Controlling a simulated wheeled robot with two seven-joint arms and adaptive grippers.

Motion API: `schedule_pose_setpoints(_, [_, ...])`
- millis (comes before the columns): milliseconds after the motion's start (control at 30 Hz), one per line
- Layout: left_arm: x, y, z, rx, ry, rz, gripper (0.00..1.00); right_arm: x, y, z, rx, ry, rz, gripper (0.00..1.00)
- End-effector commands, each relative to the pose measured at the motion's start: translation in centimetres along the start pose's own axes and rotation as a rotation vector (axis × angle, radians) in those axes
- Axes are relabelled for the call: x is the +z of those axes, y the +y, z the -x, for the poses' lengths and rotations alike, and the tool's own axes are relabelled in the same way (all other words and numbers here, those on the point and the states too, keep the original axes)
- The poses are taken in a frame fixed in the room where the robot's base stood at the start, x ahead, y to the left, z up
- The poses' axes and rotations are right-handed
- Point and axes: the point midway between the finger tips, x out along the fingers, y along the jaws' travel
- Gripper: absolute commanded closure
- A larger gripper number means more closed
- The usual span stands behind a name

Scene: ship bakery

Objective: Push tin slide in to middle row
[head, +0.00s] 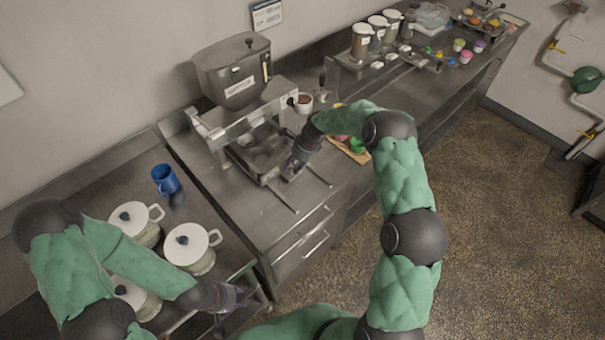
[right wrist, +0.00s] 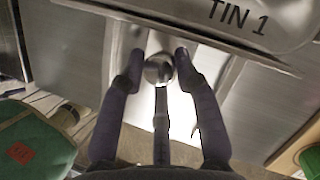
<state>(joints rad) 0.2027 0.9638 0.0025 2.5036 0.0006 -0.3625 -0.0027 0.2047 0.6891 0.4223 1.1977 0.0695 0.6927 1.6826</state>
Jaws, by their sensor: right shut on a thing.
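The metal tin slide (head: 258,172) sits low under the grey hopper machine, on the steel counter. In the right wrist view the tin (right wrist: 225,20) carries the label "TIN 1" and has a round metal knob (right wrist: 158,68) at its front. My right gripper (head: 290,170) is at the tin's front right side. Its fingers (right wrist: 158,60) are shut around the knob. My left gripper (head: 232,297) is low at the left, near the lidded pots, away from the tin. Its finger opening is too small to judge.
Two thin rails (head: 281,197) stick out in front of the tin. The hopper machine (head: 235,75) stands above and behind it. Several white-lidded pots (head: 190,245) and a blue mug (head: 165,180) stand at the left. A wooden board (head: 357,155) with colourful items lies right of my right gripper.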

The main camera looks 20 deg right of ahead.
Motion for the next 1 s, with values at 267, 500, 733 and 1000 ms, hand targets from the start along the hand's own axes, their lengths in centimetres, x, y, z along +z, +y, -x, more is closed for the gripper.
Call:
schedule_pose_setpoints(267, [0.0,-0.1,-0.3,0.000,0.000,0.000,0.60,1.4,-1.4,-0.6,0.002,0.000,0.001,1.00])
schedule_pose_setpoints(500, [0.0,-0.1,-0.3,0.000,0.000,0.000,0.60,1.5,-1.5,-0.6,0.002,-0.001,0.000,1.00])
schedule_pose_setpoints(733, [0.0,-0.1,-0.3,0.000,0.000,0.000,0.60,1.5,-1.5,-0.6,0.002,-0.001,0.000,0.59])
schedule_pose_setpoints(1000, [0.0,-0.1,-0.3,0.000,0.001,0.000,0.60,1.4,-1.5,-0.5,0.000,-0.001,0.000,0.59])
